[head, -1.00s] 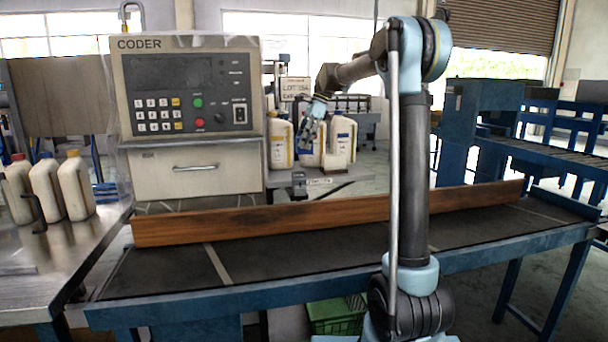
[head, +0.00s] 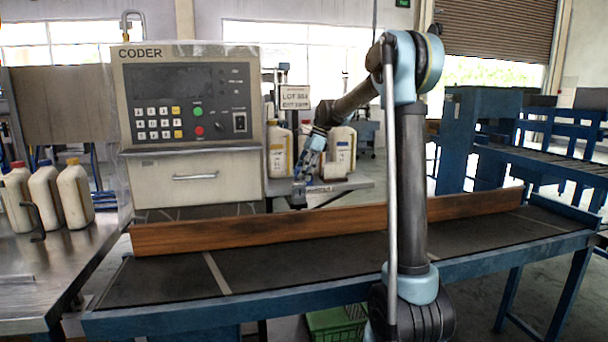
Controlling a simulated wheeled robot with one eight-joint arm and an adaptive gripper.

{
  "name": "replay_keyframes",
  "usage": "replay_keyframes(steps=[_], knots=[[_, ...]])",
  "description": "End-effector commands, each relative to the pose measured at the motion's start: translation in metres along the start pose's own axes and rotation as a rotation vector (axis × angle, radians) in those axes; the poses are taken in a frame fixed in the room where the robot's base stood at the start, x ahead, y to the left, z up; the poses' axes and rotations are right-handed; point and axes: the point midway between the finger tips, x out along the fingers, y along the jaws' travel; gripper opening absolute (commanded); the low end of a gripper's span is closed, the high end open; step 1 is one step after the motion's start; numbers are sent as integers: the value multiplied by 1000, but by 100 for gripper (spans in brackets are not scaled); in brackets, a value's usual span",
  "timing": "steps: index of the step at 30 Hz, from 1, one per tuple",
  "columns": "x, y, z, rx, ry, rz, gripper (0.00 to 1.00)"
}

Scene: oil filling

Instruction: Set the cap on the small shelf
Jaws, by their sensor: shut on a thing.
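My gripper (head: 299,184) is small and distant in the head view, pointing down at the front left of a grey ledge (head: 350,184) that looks like the small shelf. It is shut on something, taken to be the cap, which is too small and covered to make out. A dark bracket (head: 298,200) sits right below the fingers. I cannot tell whether the held thing touches the ledge or is just above it.
Pale jugs (head: 342,150) stand behind my gripper, by a lot sign (head: 295,98). The coder machine (head: 190,120) is close on the left. A wooden rail (head: 260,229) runs along the conveyor (head: 300,265) in front. Capped jugs (head: 75,195) stand on the left metal table (head: 40,265).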

Motion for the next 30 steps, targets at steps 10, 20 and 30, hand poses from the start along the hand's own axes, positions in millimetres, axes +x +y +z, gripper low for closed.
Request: replay_keyframes(steps=[10,20,30], knots=[[1,0,0,-1,0,0,69],[-4,0,1,0,0,0,69],[-62,0,0,1,0,0,69]])
